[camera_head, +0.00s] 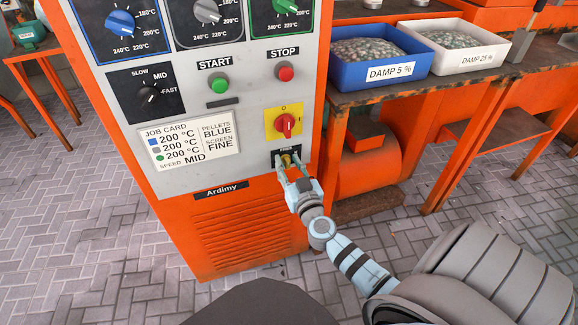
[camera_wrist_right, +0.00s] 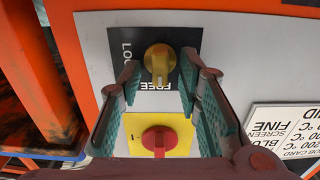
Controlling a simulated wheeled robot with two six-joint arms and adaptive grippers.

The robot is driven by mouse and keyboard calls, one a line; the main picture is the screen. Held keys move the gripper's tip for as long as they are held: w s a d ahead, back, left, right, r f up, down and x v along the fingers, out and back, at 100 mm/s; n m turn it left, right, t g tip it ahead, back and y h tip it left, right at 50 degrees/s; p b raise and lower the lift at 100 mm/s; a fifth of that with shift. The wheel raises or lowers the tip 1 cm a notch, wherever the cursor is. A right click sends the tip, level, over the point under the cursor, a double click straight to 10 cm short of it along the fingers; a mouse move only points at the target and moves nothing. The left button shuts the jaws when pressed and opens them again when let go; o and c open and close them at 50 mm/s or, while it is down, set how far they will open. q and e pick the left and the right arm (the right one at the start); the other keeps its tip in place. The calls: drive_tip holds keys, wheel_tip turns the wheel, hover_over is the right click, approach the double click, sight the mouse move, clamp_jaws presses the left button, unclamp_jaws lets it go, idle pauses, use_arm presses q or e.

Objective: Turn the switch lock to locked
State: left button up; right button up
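The switch lock is a yellow knob (camera_wrist_right: 160,60) on a black plate marked FREE and LOCK, low on the machine's grey panel. In the right wrist view the knob's long grip lies in line with the FREE label, and a pale mark on it faces that label. In the head view the knob (camera_head: 287,160) is partly hidden by my right gripper (camera_head: 284,166). In the right wrist view my right gripper (camera_wrist_right: 160,82) is open, its fingertips on either side of the knob with gaps visible. My left gripper is not in view.
A red rotary switch (camera_head: 285,124) on a yellow plate sits just above the lock. The panel (camera_head: 245,105) also bears the START button (camera_head: 219,86), STOP button (camera_head: 285,72), speed dial (camera_head: 148,94) and job card (camera_head: 188,141). A bench with blue (camera_head: 350,74) and white (camera_head: 448,61) bins stands right.

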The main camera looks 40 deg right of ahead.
clamp_jaws()
